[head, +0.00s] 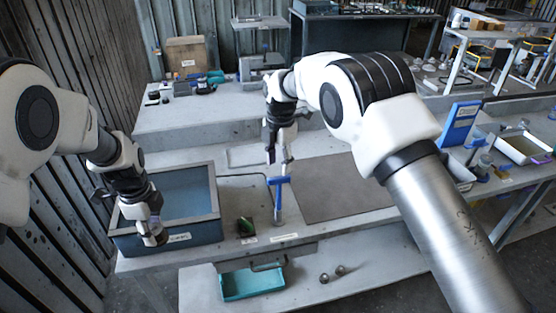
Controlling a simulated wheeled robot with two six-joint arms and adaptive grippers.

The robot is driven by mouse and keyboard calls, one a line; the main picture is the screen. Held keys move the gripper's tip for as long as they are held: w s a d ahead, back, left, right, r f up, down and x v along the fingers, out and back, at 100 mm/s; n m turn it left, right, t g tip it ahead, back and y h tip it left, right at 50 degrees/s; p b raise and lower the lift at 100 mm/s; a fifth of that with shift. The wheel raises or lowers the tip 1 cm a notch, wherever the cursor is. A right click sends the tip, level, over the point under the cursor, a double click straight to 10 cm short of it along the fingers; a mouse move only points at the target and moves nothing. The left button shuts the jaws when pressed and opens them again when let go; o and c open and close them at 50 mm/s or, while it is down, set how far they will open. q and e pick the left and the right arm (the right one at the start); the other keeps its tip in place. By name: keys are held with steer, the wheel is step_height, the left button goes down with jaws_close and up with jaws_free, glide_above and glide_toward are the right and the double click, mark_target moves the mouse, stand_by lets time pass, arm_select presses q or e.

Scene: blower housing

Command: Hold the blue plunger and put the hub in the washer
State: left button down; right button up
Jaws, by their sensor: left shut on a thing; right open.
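The washer (205,233) is an open blue-grey tank with a pale rim and a label on its front wall. My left gripper (153,226) is over its front left part, pointing down and shut on a small round metallic thing, seemingly the hub (155,239). Whether the hub touches the rim or wall is hard to tell. The blue plunger (278,197) stands upright on the bench right of the washer, with a blue crossbar at its top. My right gripper (282,157) is open just above the crossbar. The fingers are small, and contact with the plunger cannot be made out.
A dark green item (246,227) lies between washer and plunger. A grey mat (330,187) covers the bench on the right, clear of objects. A teal bin (252,283) and two small round parts (332,274) are on the lower shelf. My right arm hides part of the bench.

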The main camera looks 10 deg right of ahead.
arm_select(q)
steer(key=shift+a, duration=0.1)
arm_select(e)
steer(key=shift+a+n, duration=0.3)
steer(key=shift+n, duration=0.1)
glide_above(278, 208)
steer(key=f, duration=1.1)
steer(key=shift+w+d+f, duration=0.1)
steer(key=shift+w+f, duration=0.1)
steer(key=shift+w, duration=0.2)
arm_select(q)
steer(key=shift+d, duration=0.25)
arm_select(e)
steer(key=shift+f, duration=0.2)
jaws_close()
steer(key=shift+f, duration=0.1)
